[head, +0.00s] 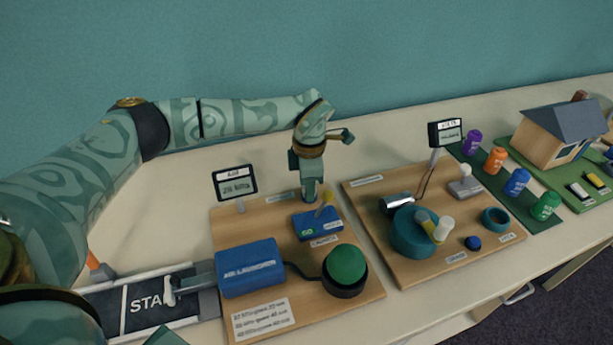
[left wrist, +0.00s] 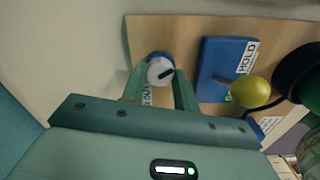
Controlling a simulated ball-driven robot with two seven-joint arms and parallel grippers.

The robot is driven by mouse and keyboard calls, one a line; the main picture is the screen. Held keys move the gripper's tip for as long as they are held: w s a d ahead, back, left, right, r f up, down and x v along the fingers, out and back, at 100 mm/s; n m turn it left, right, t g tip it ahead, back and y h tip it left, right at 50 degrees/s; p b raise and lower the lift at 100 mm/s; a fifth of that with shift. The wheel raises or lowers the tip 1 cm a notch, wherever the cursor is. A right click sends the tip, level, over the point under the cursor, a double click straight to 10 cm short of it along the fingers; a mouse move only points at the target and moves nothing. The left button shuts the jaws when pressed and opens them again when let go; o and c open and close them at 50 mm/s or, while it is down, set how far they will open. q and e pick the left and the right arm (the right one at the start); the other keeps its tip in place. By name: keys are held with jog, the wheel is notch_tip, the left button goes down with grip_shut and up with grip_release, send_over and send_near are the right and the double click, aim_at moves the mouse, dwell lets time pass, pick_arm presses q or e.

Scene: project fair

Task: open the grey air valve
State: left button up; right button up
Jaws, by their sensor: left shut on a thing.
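The grey air valve (left wrist: 160,71) shows in the left wrist view as a round pale grey knob with a dark bar across it, set on a blue base at the board's edge. My left gripper (left wrist: 159,79) is shut on the knob, one finger on each side. The dark bar lies at a slant between the fingers. In the head view my left gripper (head: 309,191) points down at the back of the left wooden board (head: 365,275), and it hides the valve there.
Beside the valve is a blue HOLD box (left wrist: 220,55) with a yellow-ended lever (left wrist: 250,90). The left board also bears a display (head: 235,184), a blue air launcher block (head: 250,268) and a green button (head: 345,265). Another wooden board (head: 370,190) stands to the right.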

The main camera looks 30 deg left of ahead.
pick_arm(q)
jog(key=n+p, duration=0.1)
jog(key=n, duration=0.1)
jog(key=n+p, duration=0.4)
jog(key=shift+r, duration=0.3)
jog(key=n+p, duration=0.2)
jog(key=n, duration=0.1)
jog(key=shift+n+p, duration=0.3)
jog(key=shift+f+n+p, duration=0.15)
jog(key=shift+n+p, duration=0.4)
jog(key=shift+n, duration=0.35)
pick_arm(e)
notch_tip(320, 180, up, 9)
jog(key=w, duration=0.2)
jog(key=shift+r+t, duration=0.15)
jog(key=shift+t, duration=0.15)
pick_arm(q)
jog(key=shift+w, duration=0.1)
pick_arm(e)
jog(key=shift+w+a, duration=0.15)
pick_arm(q)
jog(key=o, duration=1)
jog(key=shift+f, duration=0.1)
pick_arm(e)
jog(key=shift+r, duration=0.1)
